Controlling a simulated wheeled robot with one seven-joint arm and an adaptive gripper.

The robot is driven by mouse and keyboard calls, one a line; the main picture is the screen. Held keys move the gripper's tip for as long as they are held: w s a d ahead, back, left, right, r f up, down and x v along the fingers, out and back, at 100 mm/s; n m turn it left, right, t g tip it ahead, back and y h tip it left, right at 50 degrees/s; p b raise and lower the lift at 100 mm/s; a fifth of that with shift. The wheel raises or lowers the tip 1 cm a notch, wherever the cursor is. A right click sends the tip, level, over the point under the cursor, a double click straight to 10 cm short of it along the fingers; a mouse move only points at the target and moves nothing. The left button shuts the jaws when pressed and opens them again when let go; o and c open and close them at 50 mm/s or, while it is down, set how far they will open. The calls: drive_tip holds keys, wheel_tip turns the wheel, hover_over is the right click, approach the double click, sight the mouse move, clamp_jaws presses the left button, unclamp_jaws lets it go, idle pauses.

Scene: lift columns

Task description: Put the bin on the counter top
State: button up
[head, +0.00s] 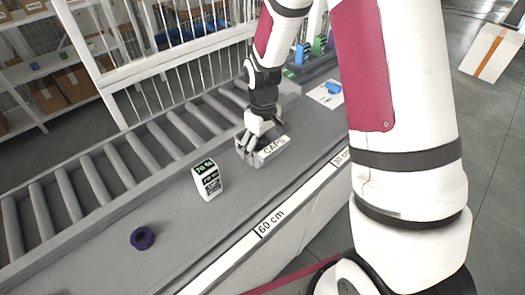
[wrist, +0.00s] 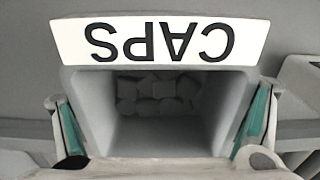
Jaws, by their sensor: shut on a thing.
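The bin (head: 271,153) is a grey open box with a white "CAPS" label, and it is at the grey counter top (head: 105,235) in the head view. My gripper (head: 255,140) is shut on the bin, with one finger at each side wall in the wrist view (wrist: 158,130). I cannot tell whether the bin's underside touches the counter.
A white box with black and green print (head: 207,180) stands left of the bin. A purple roll (head: 143,238) lies nearer the front left. A roller conveyor (head: 75,190) runs behind the counter. A white sheet with a blue object (head: 327,93) lies beyond my gripper. Bare counter lies between the box and roll.

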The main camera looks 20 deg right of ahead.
drive_tip(key=shift+f, duration=1.05)
drive_tip(key=shift+f, duration=0.15)
drive_tip(key=o, duration=1.2)
drive_tip(key=shift+c, duration=0.2)
wheel_tip(320, 180, up, 12)
drive_tip(key=s+r+m+t, duration=0.2)
drive_tip(key=s+r, duration=0.7)
drive_tip(key=r, duration=0.4)
drive_tip(key=s+r+m+t, duration=0.2)
drive_tip(key=s+r, duration=0.2)
drive_tip(key=s, duration=1)
drive_tip(key=shift+t, duration=0.4)
